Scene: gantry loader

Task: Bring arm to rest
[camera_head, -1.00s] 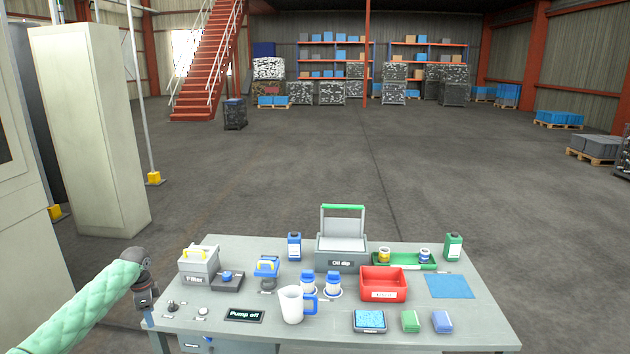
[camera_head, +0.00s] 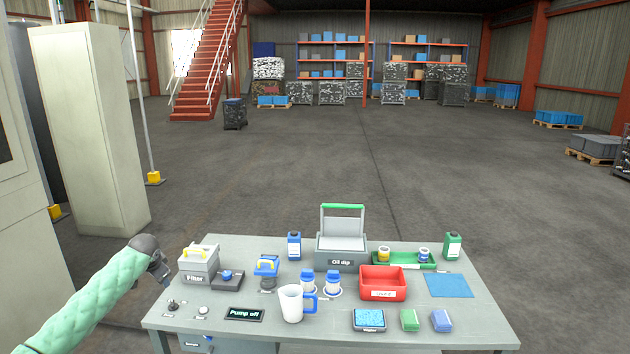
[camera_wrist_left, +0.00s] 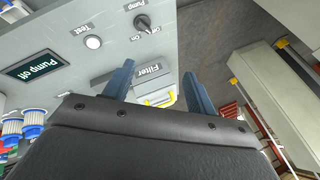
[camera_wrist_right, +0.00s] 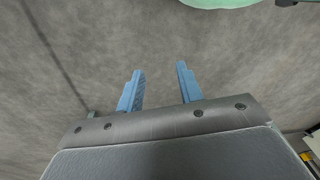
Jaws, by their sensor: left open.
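My left arm comes in from the left in the head view, its gripper (camera_head: 162,272) near the table's left edge. In the left wrist view the left gripper (camera_wrist_left: 160,82) has its blue fingers apart with nothing held between them. The grey box marked Filter (camera_wrist_left: 153,84), with a yellow handle, shows beyond the fingers. It also stands at the table's left in the head view (camera_head: 197,267). My right gripper (camera_wrist_right: 160,78) is out of the head view. Its blue fingers are apart and empty over bare floor.
The grey table (camera_head: 240,330) holds a white jug (camera_head: 291,304), a red bin (camera_head: 383,290), a grey Oil dip box (camera_head: 341,256) and a Pump off display (camera_head: 244,314). A pump knob (camera_wrist_left: 142,22) lies near the left gripper.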

